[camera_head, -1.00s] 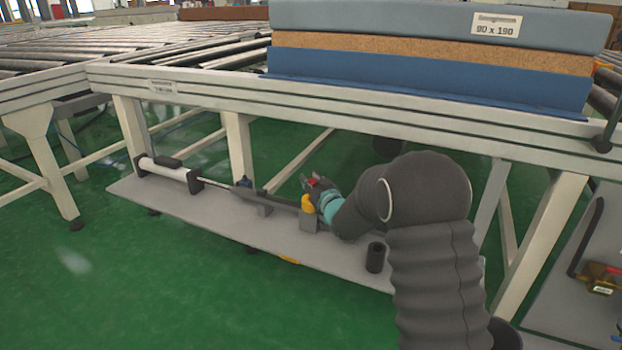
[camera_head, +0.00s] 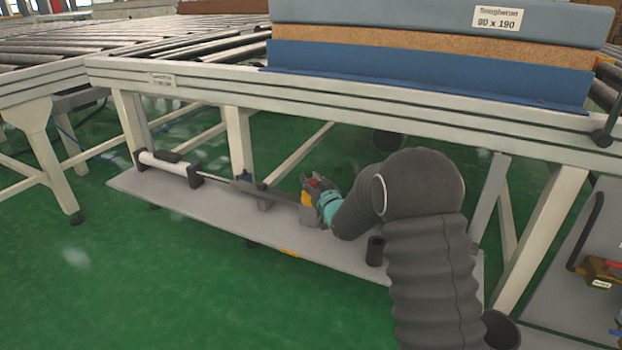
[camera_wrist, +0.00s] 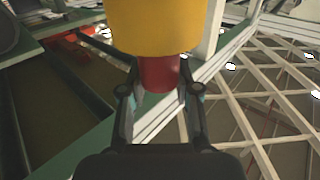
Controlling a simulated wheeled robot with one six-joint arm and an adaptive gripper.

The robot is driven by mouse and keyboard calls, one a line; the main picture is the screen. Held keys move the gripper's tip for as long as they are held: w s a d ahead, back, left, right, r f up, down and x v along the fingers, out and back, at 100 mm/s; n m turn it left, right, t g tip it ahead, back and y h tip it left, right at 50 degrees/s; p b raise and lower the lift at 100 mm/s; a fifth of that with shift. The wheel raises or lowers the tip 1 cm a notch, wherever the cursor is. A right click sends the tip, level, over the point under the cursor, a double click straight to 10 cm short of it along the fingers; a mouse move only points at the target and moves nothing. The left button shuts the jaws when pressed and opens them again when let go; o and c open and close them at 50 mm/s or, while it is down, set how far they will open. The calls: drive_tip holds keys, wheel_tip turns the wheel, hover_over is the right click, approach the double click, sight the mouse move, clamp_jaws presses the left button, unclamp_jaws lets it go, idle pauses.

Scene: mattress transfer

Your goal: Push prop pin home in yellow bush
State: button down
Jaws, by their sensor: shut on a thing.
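The yellow bush (camera_head: 306,199) sits on a grey bracket on the low shelf under the conveyor, partly hidden by my gripper. In the wrist view the yellow bush (camera_wrist: 155,25) fills the top middle. A red pin (camera_wrist: 158,74) stands out of its near face, and how deep it sits inside is hidden. My gripper (camera_wrist: 158,95) is shut on the red pin, one finger on each side. In the head view my gripper (camera_head: 315,187) is right beside the bush, and only a little red shows there.
A white and grey cylinder with a rod (camera_head: 165,166) lies along the shelf (camera_head: 215,212) to the left. A short black tube (camera_head: 375,251) stands on the shelf near my arm. The conveyor frame (camera_head: 330,108), bearing stacked mattresses (camera_head: 430,76), overhangs the shelf.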

drive_tip(key=shift+f, duration=0.2)
drive_tip(key=c, duration=0.7)
unclamp_jaws()
drive_tip(key=shift+c, duration=0.2)
drive_tip(key=v, duration=1.2)
